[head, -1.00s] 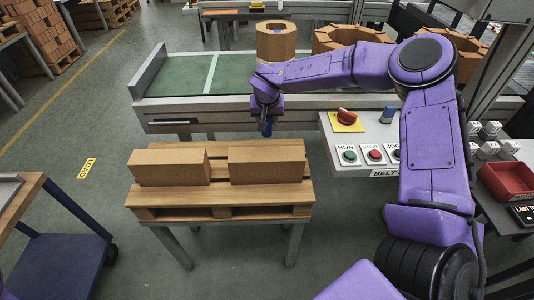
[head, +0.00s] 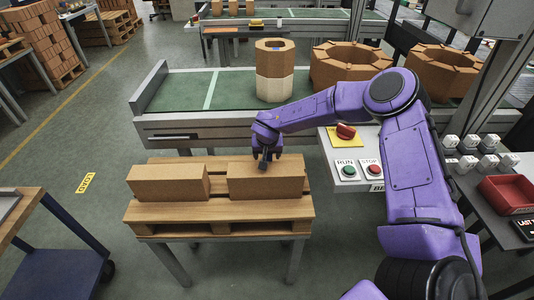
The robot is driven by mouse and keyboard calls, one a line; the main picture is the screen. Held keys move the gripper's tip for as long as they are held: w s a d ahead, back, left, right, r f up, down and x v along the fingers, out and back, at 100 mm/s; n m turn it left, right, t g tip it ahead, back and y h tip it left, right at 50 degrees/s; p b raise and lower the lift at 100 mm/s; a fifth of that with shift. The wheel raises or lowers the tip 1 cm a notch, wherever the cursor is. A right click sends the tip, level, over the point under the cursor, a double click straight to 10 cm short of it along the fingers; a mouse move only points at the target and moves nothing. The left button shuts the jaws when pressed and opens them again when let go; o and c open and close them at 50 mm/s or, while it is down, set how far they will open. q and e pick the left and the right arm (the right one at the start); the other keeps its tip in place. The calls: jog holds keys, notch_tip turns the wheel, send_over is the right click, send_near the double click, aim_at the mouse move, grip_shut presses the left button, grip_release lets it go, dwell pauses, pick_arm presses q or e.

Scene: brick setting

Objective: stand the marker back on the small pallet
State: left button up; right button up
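The small wooden pallet (head: 222,211) sits on a low stand in the middle of the head view, with two brown bricks on it, a left one (head: 168,183) and a right one (head: 266,181). My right gripper (head: 264,160) points down at the right brick's back top edge. Its fingers are small and dark here, so I cannot tell whether they are open or shut, or whether they touch the brick. I cannot clearly make out a marker in or by the gripper. My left gripper is not in view.
A green conveyor (head: 185,90) runs behind the pallet, carrying an octagonal brick stack (head: 275,88) and larger brick rings (head: 348,66). A control panel (head: 340,145) with a red knob (head: 346,131) is at right. A blue cart (head: 55,270) stands at left.

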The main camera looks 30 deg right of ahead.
jog(key=v, duration=1.2)
jog(key=shift+r+p, duration=0.2)
jog(key=shift+p, duration=0.25)
